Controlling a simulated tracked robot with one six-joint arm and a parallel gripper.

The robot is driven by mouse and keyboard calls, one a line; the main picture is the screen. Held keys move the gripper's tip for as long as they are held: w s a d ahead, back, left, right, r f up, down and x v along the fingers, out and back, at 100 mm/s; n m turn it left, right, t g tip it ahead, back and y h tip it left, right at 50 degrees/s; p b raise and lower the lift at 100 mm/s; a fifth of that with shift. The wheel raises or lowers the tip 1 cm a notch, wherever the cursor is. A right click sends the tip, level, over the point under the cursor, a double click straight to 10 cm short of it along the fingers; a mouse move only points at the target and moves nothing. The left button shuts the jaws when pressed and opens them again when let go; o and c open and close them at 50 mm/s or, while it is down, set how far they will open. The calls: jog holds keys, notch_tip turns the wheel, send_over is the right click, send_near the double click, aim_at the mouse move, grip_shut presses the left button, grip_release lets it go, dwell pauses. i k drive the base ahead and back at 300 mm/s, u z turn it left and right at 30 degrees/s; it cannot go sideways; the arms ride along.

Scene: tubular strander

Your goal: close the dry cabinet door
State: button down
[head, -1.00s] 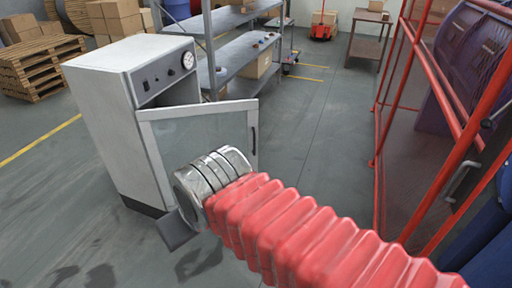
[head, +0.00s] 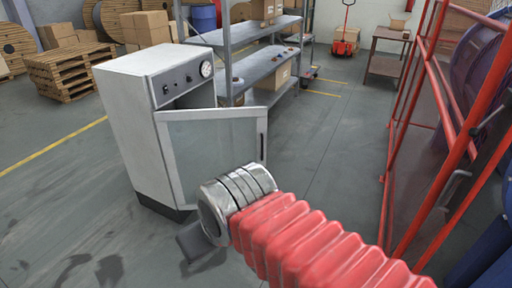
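The dry cabinet (head: 138,132) is a light grey box standing on the floor left of centre, with knobs and a round gauge on its sloped top panel. Its door (head: 210,150) has a grey frame and a glass pane, and stands partly open, swung toward me, with a dark handle (head: 263,146) at its right edge. My arm, in a red bellows sleeve, reaches in from the lower right and ends in a metal wrist just in front of the door's lower part. Part of my gripper (head: 200,245) shows as a dark grey plate below the wrist. Its fingertips cannot be made out.
A grey shelf rack (head: 255,68) with boxes stands behind the cabinet. A red fence frame (head: 440,120) runs along the right. Pallets (head: 70,75) and boxes are at the back left. The floor between the door and the fence is clear.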

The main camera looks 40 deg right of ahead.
aim_at(260, 113)
jog(key=u, duration=0.2)
jog(key=i, duration=1.2)
jog(key=z, duration=0.6)
jog(key=i, duration=1)
jog(key=z, duration=0.6)
